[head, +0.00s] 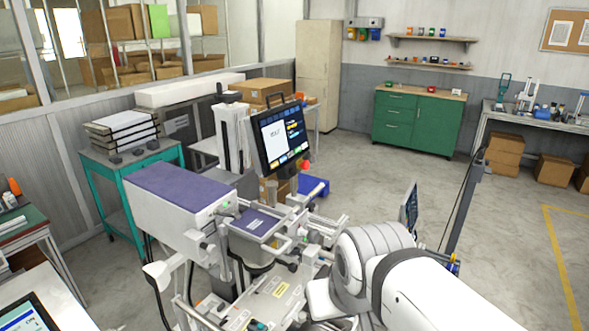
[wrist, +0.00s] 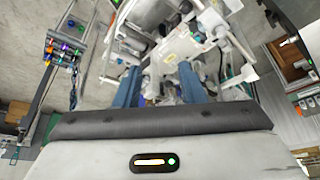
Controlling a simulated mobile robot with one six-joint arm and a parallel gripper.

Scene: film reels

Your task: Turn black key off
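I cannot make out the black key in either view; it is hidden or too small to tell. A machine with a purple-topped housing (head: 178,194) stands in front of me in the head view. Its lower deck (head: 268,298) carries small knobs, rods and a yellow label. In the wrist view, my gripper (wrist: 159,82) has two blue fingers spread apart, with machine parts showing between and beyond them. I see nothing held. Whether a finger touches the machine cannot be told. In the head view my white arm hides the gripper.
A monitor (head: 281,136) on a post rises above the machine. A teal cart (head: 129,165) with stacked trays stands at left, and a tablet (head: 27,316) lies at the lower left. A green cabinet (head: 420,122) is at the back.

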